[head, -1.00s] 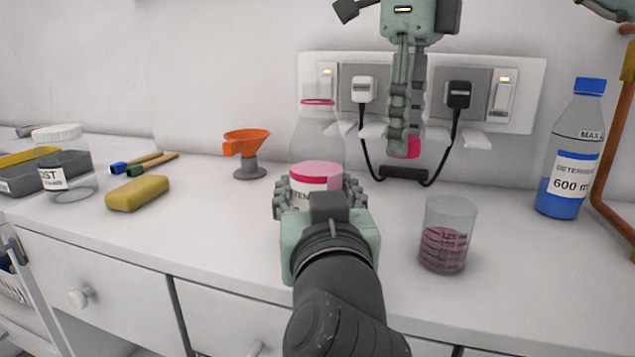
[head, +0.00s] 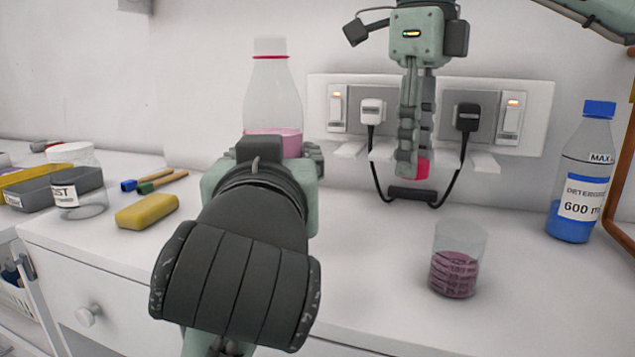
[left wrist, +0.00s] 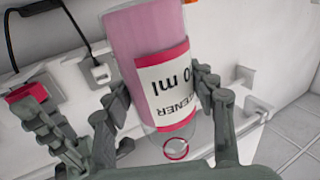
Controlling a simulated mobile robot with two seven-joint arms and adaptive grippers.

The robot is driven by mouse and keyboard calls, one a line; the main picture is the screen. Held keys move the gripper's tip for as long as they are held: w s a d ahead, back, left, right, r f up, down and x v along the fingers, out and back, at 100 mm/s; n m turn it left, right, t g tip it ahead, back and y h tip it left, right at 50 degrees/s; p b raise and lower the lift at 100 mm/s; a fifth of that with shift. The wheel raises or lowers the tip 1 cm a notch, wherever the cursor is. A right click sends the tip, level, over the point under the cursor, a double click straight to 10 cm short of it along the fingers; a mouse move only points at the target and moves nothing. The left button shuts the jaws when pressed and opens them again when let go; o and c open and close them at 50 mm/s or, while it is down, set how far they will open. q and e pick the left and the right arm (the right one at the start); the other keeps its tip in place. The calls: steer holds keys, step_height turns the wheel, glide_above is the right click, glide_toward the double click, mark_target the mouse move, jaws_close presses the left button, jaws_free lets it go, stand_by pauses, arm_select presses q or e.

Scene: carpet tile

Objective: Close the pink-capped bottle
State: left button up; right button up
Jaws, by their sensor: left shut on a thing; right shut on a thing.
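The clear bottle (head: 272,95) stands roughly upright with pink liquid inside and no cap on its neck. My left gripper (head: 265,158) is shut around its lower part, which the hand hides in the head view. The left wrist view shows the bottle's pink-edged white label (left wrist: 167,88) between the fingers, and a pink ring (left wrist: 176,148) at the neck end. My right gripper (head: 412,165) points down, to the right of the bottle and apart from it. It is shut on the pink cap (head: 423,169), which shows at its fingertips.
A blue-capped detergent bottle (head: 583,175) is at far right. Sockets with plugs (head: 372,110) and cables are behind the right gripper. A yellow sponge (head: 147,211), brushes and a jar (head: 80,185) lie left.

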arm_select(q)
steer(key=s+a+r+b, duration=0.1)
steer(key=a+r+b, duration=0.2)
steer(key=a+b, duration=0.1)
steer(key=shift+a+r, duration=0.25)
steer(key=shift+a, duration=0.45)
steer(key=shift+s, duration=0.1)
